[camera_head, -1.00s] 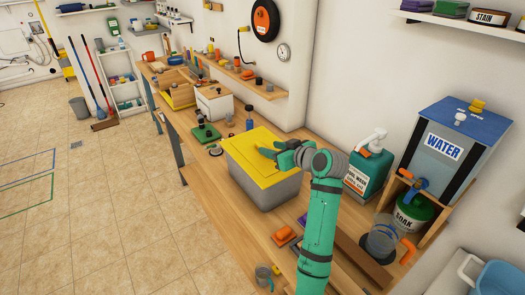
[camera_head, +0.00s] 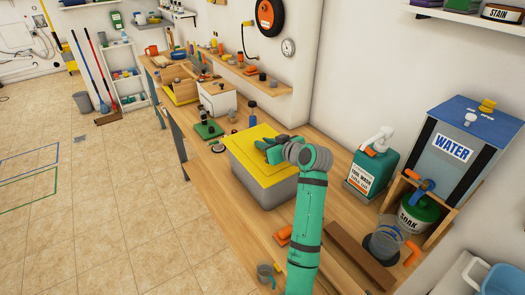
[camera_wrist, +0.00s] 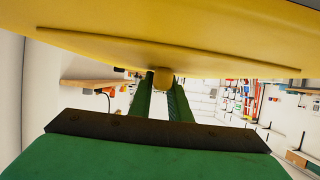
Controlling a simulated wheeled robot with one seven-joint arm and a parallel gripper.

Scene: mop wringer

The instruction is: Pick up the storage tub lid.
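The storage tub lid (camera_head: 262,165) is yellow and lies on top of the grey storage tub (camera_head: 270,194) on the bench, with no clear gap between them. My gripper (camera_head: 262,146) is low over the lid. In the wrist view the yellow lid (camera_wrist: 240,45) fills the upper edge, and a small yellow knob (camera_wrist: 163,80) stands out from it. The two green fingers of my gripper (camera_wrist: 163,88) lie on both sides of the knob and appear closed on it. The exact contact faces are hard to see.
A teal wash bottle (camera_head: 372,168), a water dispenser (camera_head: 455,145) and a green soak can (camera_head: 418,212) stand to the right. An orange block (camera_head: 283,236) and a brown bar (camera_head: 360,257) lie nearer. The wall is behind the bench; open floor (camera_head: 110,220) is at left.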

